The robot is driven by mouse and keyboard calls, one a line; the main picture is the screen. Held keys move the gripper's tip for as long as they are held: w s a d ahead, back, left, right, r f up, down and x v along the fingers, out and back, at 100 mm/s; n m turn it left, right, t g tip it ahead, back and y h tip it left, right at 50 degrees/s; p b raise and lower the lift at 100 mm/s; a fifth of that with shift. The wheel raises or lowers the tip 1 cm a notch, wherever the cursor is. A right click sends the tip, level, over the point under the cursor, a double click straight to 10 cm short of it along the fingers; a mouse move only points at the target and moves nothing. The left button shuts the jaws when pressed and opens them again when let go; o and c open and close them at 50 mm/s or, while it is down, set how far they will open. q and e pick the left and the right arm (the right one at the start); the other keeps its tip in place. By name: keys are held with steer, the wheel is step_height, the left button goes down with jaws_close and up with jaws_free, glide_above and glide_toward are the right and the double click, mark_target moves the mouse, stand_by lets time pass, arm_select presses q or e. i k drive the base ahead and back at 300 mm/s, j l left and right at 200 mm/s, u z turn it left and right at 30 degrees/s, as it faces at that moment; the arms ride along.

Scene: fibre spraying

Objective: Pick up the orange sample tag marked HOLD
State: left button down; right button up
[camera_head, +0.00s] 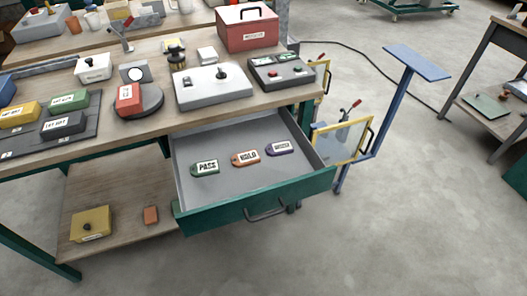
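The orange sample tag (246,158), with a white label that appears to read HOLD, lies flat in the open drawer (235,184) under the workbench. A green tag marked PASS (205,168) lies to its left. A purple tag (280,148) lies to its right; its label is too small to read. The three tags are apart from each other. Neither of my grippers shows in the head view.
The green-fronted drawer juts out from the wooden workbench (150,122). A grey box (211,90), a control box (279,72) and a red case (247,30) stand above it. A yellow-framed panel (342,140) is close to the drawer's right. The floor in front is clear.

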mark_target(239, 160)
steer(key=l+u, duration=0.4)
steer(key=i+l+u, duration=0.1)
steer(key=l+u, duration=0.65)
